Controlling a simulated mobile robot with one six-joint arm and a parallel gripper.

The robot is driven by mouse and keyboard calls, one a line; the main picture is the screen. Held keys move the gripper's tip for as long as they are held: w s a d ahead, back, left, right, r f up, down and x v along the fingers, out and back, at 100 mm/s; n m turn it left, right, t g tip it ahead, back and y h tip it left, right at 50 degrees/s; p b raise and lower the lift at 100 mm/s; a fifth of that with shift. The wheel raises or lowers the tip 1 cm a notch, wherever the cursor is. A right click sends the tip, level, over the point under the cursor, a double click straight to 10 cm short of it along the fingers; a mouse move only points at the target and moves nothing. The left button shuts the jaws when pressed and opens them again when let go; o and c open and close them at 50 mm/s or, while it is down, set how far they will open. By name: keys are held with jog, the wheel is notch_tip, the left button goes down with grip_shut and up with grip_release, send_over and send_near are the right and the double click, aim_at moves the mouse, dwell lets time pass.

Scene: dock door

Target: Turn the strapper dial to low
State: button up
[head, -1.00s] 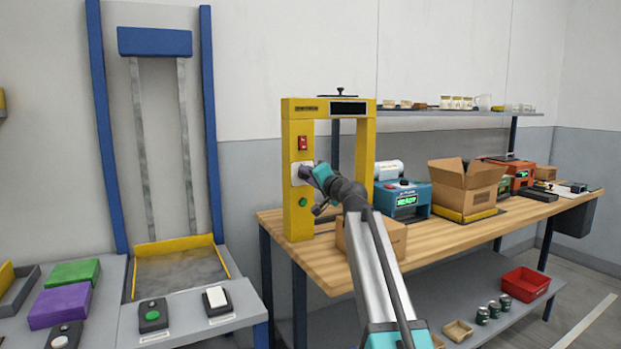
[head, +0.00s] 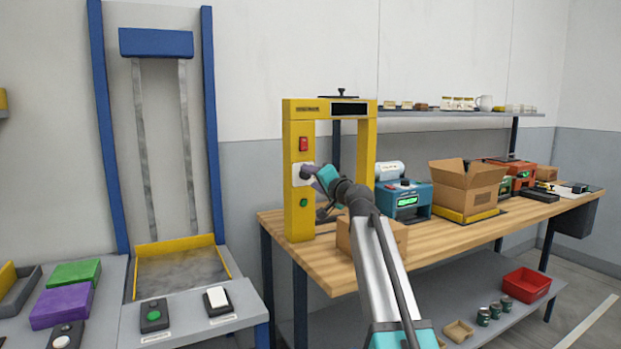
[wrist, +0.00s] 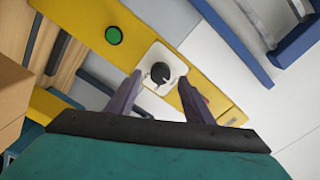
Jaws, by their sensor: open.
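The strapper (head: 299,220) is a yellow arch standing on the left end of the wooden bench. Its dial is a dark round knob on a white square plate, on the left post between a red switch (head: 303,144) and a green button (head: 304,203). In the wrist view the dial (wrist: 160,73) lies ahead, between and just beyond the fingertips. My gripper (wrist: 160,84) is open and empty, its two fingers either side of the plate, apart from the knob. In the head view my gripper (head: 318,178) partly hides the plate. The dial's markings are too small to read.
A cardboard box (head: 372,238) sits on the bench by the strapper, behind my arm. A blue machine (head: 403,199) and an open carton (head: 467,184) stand farther right. A grey table with a dock panel stands at left. Free room lies before the strapper's left post.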

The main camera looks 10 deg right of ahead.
jog(key=v, duration=1.1)
jog(key=shift+s, duration=0.2)
jog(key=shift+d+r+p, duration=0.1)
jog(key=shift+r+p, duration=0.05)
jog(key=shift+p, duration=0.2)
